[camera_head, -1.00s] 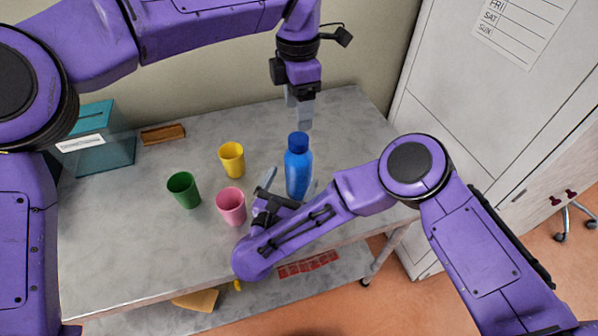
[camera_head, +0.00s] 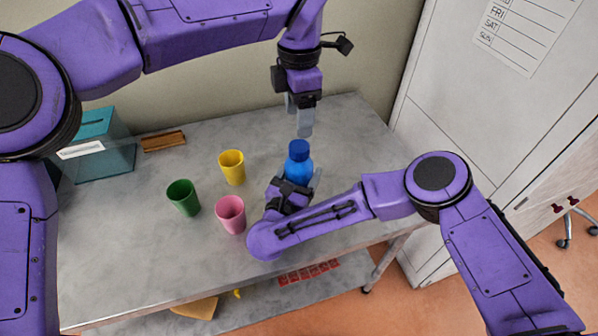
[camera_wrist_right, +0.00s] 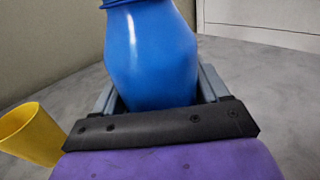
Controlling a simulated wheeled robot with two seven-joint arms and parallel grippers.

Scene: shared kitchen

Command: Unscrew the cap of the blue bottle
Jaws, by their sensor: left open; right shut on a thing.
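The blue bottle (camera_head: 298,167) stands upright on the grey table, with its darker blue cap (camera_head: 299,149) on top. My right gripper (camera_head: 301,186) is shut on the bottle's body from the front, hiding its lower part in the head view. In the right wrist view the bottle (camera_wrist_right: 150,55) fills the space between the two grey fingers, and its cap is out of frame. My left gripper (camera_head: 302,125) is open, pointing down just above the cap, apart from it.
A yellow cup (camera_head: 232,168), a green cup (camera_head: 183,198) and a pink cup (camera_head: 231,214) stand left of the bottle. A teal box (camera_head: 105,160) and a wooden block (camera_head: 163,141) are at the back left. The table (camera_head: 120,260) is clear at the front left and back right.

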